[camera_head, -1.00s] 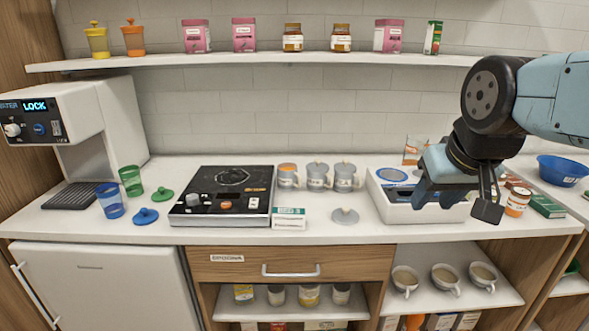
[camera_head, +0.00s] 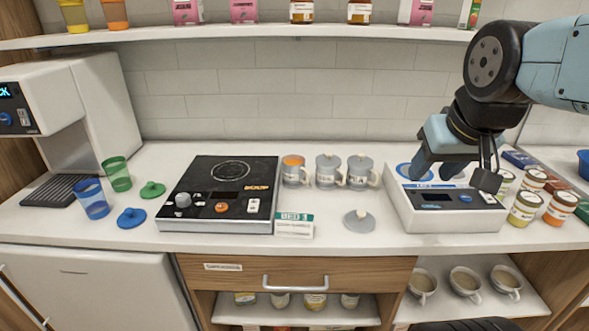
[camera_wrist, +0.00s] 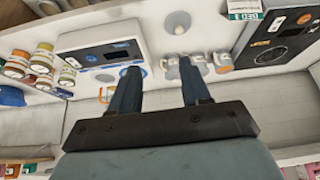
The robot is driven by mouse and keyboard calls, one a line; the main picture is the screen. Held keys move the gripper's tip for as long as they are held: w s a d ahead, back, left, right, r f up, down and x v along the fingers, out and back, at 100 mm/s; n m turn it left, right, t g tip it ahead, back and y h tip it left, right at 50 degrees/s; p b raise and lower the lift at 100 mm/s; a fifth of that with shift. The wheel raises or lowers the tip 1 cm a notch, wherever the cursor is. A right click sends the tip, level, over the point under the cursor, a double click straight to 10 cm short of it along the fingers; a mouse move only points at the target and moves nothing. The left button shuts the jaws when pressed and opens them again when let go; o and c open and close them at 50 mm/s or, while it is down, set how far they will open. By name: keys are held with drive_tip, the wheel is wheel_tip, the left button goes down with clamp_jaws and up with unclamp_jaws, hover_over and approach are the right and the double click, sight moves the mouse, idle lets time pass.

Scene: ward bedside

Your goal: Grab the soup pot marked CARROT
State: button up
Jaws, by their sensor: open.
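Several small lidded pots stand at the right of the counter: orange-banded ones (camera_head: 559,208) and green-banded ones (camera_head: 524,208). They also show at the left of the wrist view (camera_wrist: 18,64). I cannot read their labels, so I cannot tell which says CARROT; an orange band is only a colour. My gripper (camera_head: 465,182) is open and empty, over the white bench device (camera_head: 450,217), left of the pots. In the wrist view my gripper (camera_wrist: 159,80) has its two fingers well apart with nothing between them.
A mug of orange contents (camera_head: 294,172) and two grey-lidded mugs (camera_head: 329,172) stand by the black hob (camera_head: 220,195). A loose grey lid (camera_head: 360,221) lies in front. A blue bowl (camera_head: 584,166) is far right.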

drive_tip(key=o, duration=0.3)
drive_tip(key=shift+w+d+f+n+h, duration=0.15)
drive_tip(key=shift+w+f+n+h, duration=0.15)
drive_tip(key=shift+w+f+n, duration=0.15)
drive_tip(key=o, duration=0.6)
drive_tip(key=w+d+f+n+g+h, duration=0.1)
drive_tip(key=w+d+f+n+h, duration=0.1)
drive_tip(key=w+n, duration=0.4)
drive_tip(key=shift+w+f+n+h, duration=0.15)
drive_tip(key=shift+f+n+h, duration=0.4)
drive_tip(key=shift+h, duration=0.35)
drive_tip(key=shift+o, duration=0.3)
drive_tip(key=w+n, duration=0.1)
drive_tip(key=w+n+h, duration=0.1)
drive_tip(key=w+n, duration=0.1)
drive_tip(key=w+a+n+t, duration=0.1)
drive_tip(key=shift+w+f+h, duration=0.15)
drive_tip(key=shift+f+h, duration=0.25)
drive_tip(key=n+t+y, duration=0.5)
drive_tip(key=n+t, duration=0.3)
drive_tip(key=n, duration=1.5)
approach(293, 161)
drive_tip(key=x, duration=1)
drive_tip(key=shift+w+d+f, duration=0.1)
drive_tip(key=shift+w+f, duration=0.1)
drive_tip(key=shift+w, duration=0.15)
